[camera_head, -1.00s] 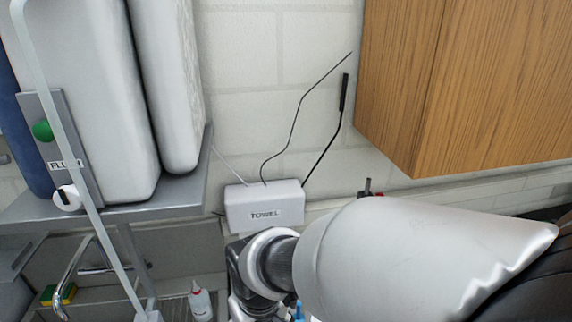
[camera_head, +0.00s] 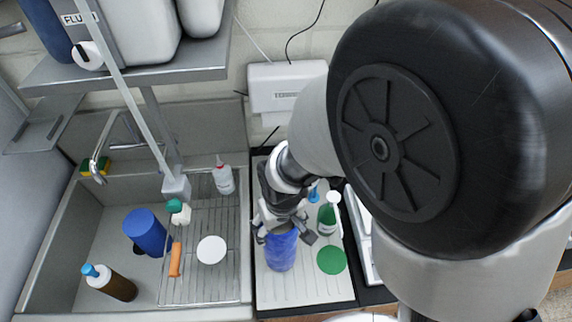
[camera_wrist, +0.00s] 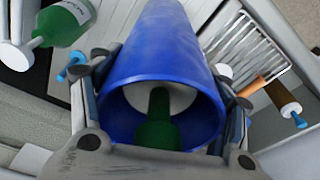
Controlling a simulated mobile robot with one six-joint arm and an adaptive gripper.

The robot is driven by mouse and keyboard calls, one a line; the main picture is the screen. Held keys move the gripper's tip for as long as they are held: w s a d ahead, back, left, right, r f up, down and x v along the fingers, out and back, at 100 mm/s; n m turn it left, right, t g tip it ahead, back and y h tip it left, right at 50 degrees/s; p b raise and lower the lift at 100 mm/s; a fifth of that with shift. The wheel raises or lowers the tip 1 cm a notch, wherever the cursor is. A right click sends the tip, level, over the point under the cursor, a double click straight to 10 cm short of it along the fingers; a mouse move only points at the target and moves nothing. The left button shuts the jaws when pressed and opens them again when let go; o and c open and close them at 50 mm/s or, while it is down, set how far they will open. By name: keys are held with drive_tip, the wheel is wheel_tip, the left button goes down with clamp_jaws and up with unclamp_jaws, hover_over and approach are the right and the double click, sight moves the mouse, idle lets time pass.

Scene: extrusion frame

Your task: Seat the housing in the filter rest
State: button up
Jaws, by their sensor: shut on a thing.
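A blue cylindrical housing (camera_head: 281,252) is held upright by my gripper (camera_head: 284,228) over the ribbed white drainboard right of the sink. In the wrist view the housing (camera_wrist: 170,50) lies between the two fingers, its round open end facing the camera. A pale disc and a dark green shape show inside the opening. I cannot tell whether the housing's lower end touches the board. A second blue cylinder (camera_head: 147,232) lies in the sink. I cannot tell which thing is the filter rest; a green disc (camera_head: 331,260) lies right of the held housing.
A green bottle (camera_head: 328,217) stands close right of my gripper. A white disc (camera_head: 211,249), an orange-handled tool (camera_head: 175,260) and a white red-capped bottle (camera_head: 222,178) are on the wire rack. A brown bottle (camera_head: 112,284) lies in the sink. A towel box (camera_head: 285,88) stands behind.

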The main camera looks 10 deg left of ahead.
drive_tip(key=shift+f, duration=0.15)
drive_tip(key=o, duration=1.8)
drive_tip(key=shift+o, duration=0.2)
